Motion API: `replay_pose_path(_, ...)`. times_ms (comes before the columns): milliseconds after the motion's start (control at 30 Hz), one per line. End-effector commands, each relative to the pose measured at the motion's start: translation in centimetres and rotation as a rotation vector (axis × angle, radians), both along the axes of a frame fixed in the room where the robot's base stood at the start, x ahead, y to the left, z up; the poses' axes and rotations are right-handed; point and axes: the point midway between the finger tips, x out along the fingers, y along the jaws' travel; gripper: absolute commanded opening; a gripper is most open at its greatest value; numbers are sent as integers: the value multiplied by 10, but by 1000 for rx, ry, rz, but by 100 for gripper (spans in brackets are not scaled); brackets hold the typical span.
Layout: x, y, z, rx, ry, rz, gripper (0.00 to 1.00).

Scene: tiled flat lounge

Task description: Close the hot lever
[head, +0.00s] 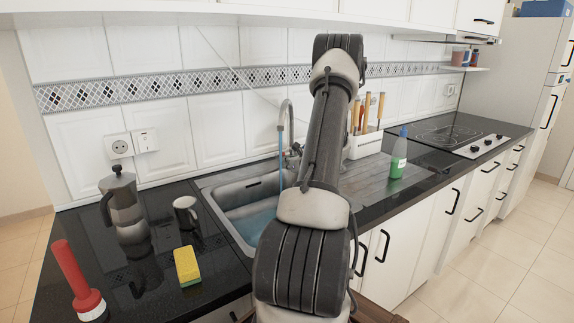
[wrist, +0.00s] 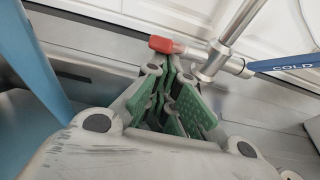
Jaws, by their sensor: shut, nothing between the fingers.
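The hot lever (wrist: 165,45) is red-tipped and sticks out to the left of the metal tap body (wrist: 212,62) in the wrist view. The blue cold lever (wrist: 295,63), marked COLD, sticks out to the right. My gripper (wrist: 168,68), with green pads, is shut and empty. Its fingertips are right by the red tip, just below it in the picture; I cannot tell if they touch. In the head view the tap (head: 286,112) runs a blue water stream (head: 281,165) into the sink (head: 218,193); my arm hides the gripper and the red lever.
A green bottle (head: 398,155) and a utensil holder (head: 364,145) are right. The tiled wall (head: 215,125) is close behind the tap.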

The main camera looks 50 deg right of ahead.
Motion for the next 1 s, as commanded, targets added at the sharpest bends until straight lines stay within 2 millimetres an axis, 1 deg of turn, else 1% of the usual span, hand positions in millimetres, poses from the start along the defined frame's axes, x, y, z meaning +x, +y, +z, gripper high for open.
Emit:
replay_pose_path(367,2,-1,11,9,43,-1,0)
replay_pose_path(800,16,-4,44,8,42,1,0)
replay_pose_path(1000,25,-6,55,8,42,0,0)
